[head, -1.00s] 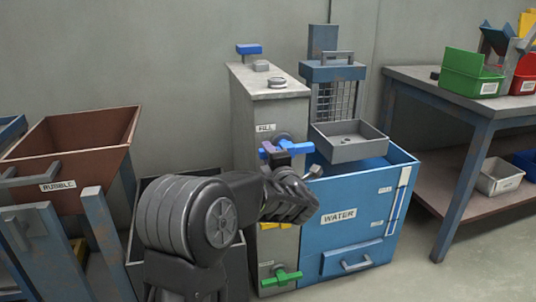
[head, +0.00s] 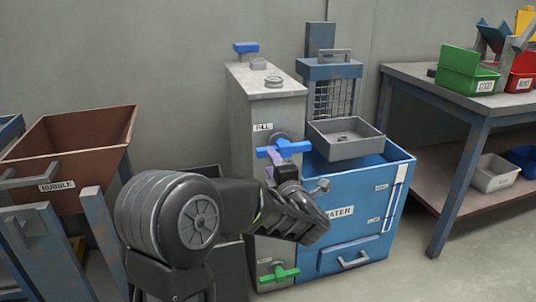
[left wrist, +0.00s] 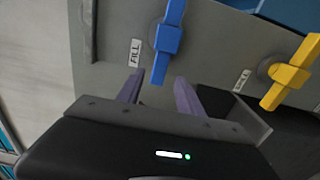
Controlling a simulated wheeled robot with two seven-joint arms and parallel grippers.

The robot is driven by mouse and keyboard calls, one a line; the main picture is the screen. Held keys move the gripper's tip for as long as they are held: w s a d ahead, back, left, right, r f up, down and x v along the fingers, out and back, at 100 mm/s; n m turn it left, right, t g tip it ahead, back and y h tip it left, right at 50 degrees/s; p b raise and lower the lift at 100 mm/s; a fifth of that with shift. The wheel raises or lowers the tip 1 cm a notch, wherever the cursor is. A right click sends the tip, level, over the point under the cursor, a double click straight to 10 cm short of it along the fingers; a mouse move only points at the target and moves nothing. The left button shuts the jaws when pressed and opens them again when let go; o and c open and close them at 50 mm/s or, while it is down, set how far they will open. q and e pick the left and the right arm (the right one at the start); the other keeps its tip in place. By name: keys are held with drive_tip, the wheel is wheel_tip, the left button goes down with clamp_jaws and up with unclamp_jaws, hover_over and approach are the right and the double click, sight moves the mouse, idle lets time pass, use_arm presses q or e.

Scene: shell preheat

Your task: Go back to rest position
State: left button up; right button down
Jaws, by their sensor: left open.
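My left gripper (head: 276,160) is open and empty in front of the grey cabinet (head: 266,92). Its purple fingers show in the left wrist view (left wrist: 159,93), spread on either side of the lower end of the blue FILL valve handle (left wrist: 167,40). I cannot tell whether they touch it. In the head view the blue handle (head: 291,148) lies roughly level, just above my gripper. A yellow valve handle (left wrist: 289,74) shows to the right in the left wrist view; my arm hides it in the head view. My right gripper is not in view.
A blue WATER tank (head: 372,218) with a grey tray (head: 347,141) stands right of the cabinet. A green handle (head: 280,273) sits low on the cabinet. A brown RUBBLE bin (head: 85,148) is at left; a workbench (head: 431,79) with bins is at right.

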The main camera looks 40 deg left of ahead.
use_arm(q)
drive_tip(key=shift+s+d, duration=0.4)
drive_tip(key=shift+d, duration=0.15)
